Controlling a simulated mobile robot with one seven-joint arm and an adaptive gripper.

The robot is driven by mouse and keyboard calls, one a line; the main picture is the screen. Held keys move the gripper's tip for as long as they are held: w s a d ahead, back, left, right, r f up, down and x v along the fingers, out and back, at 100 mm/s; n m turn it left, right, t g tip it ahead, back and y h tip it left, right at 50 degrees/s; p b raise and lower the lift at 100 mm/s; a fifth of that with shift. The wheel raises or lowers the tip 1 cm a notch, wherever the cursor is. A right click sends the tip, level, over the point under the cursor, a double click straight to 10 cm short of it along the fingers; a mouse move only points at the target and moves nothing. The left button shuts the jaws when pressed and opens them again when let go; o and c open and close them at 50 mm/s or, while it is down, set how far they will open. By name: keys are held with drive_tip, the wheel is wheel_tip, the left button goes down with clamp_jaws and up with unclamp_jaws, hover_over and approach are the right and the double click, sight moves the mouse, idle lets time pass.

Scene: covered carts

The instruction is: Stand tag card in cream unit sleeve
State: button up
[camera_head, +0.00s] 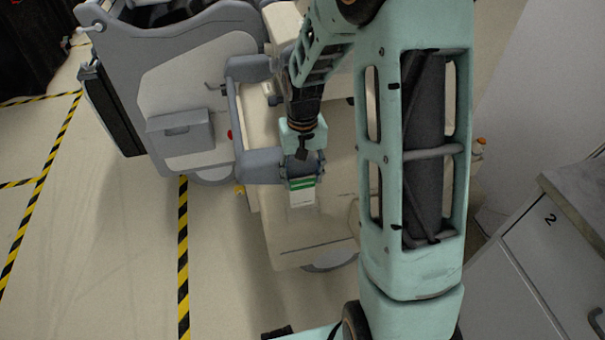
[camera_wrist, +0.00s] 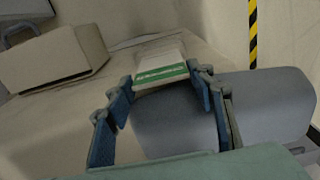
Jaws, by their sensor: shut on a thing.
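My gripper (camera_head: 302,172) is shut on the tag card (camera_head: 302,193), a small white card with a green band. In the wrist view the card (camera_wrist: 163,62) sits between the fingertips (camera_wrist: 165,82), its white part pointing away from the gripper. The card is in front of the cream unit (camera_head: 310,240), apart from any holder that I can see. A cream box-like holder (camera_wrist: 60,58), which may be the sleeve, projects from the cream face at the left of the wrist view. I cannot make out its opening. My arm hides that part of the unit in the head view.
A grey bumper or handle (camera_head: 262,168) of the cream unit is close beside my gripper; it also fills the right of the wrist view (camera_wrist: 265,105). A grey cart with a pocket (camera_head: 180,133) stands at the left. A grey cabinet (camera_head: 545,235) is at the right. Open floor lies lower left.

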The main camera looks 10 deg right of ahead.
drive_tip(key=shift+f+b, duration=1.3)
drive_tip(key=shift+f, duration=0.9)
drive_tip(key=o, duration=1.1)
wheel_tip(320, 180, up, 12)
drive_tip(key=shift+r, duration=0.1)
